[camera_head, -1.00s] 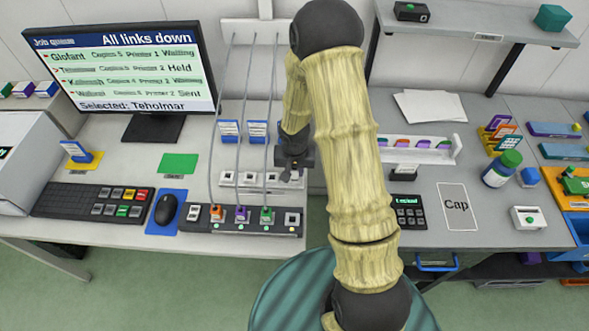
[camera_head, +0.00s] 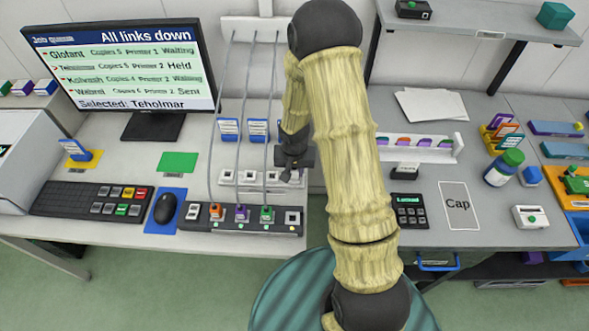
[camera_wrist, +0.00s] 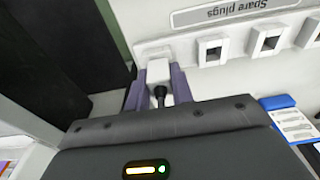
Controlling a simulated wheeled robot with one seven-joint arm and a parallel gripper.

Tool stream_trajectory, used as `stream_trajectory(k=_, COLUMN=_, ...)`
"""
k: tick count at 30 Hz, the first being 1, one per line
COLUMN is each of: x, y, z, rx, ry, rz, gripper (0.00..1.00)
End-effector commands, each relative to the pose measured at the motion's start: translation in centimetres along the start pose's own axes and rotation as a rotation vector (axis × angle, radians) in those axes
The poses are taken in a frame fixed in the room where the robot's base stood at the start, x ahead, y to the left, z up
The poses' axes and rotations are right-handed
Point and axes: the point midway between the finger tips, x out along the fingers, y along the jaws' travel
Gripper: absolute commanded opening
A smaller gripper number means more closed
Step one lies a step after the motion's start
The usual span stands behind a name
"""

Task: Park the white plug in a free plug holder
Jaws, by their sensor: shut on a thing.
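The white plug (camera_wrist: 158,70), with a dark stub at its back, is between the purple-grey fingers of my gripper (camera_wrist: 157,85) in the wrist view. My gripper is shut on it at the end holder of the white "Spare plugs" rack (camera_wrist: 190,18). The plug's front meets that holder; how deep it sits cannot be told. Other holders with dark square openings show beside it, such as one holder (camera_wrist: 211,50) and another (camera_wrist: 266,40). In the head view my gripper (camera_head: 291,175) is over the right end of the rack (camera_head: 238,185), and the plug is hidden.
A dark socket strip (camera_head: 250,226) in front of the rack carries orange, purple and green plugs on grey cables, with a white socket (camera_head: 292,218) at its right end. Blue-and-white cards (camera_head: 258,131) stand behind the rack. The mouse (camera_head: 166,208) and keyboard (camera_head: 90,201) are left.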

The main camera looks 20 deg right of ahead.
Motion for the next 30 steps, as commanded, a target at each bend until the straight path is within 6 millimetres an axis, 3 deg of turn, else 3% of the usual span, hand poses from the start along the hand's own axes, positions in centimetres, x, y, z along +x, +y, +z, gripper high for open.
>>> stream_trajectory(k=11, x=0.09, y=-0.07, z=0.01, rx=-0.002, ry=0.000, rz=0.000, gripper=0.05)
stream_trajectory(k=12, x=0.09, y=-0.11, z=0.03, rx=-0.003, ry=0.000, rz=0.000, gripper=0.25)
stream_trajectory(k=16, x=0.09, y=-0.16, z=0.05, rx=-0.004, ry=0.000, rz=-0.001, gripper=0.49)
stream_trajectory(k=22, x=0.09, y=-0.18, z=0.05, rx=-0.004, ry=0.000, rz=-0.001, gripper=0.49)
stream_trajectory(k=25, x=0.10, y=-0.07, z=0.03, rx=-0.002, ry=0.000, rz=0.000, gripper=0.68)
stream_trajectory(k=30, x=0.10, y=0.03, z=-0.01, rx=0.001, ry=0.000, rz=0.000, gripper=0.70)
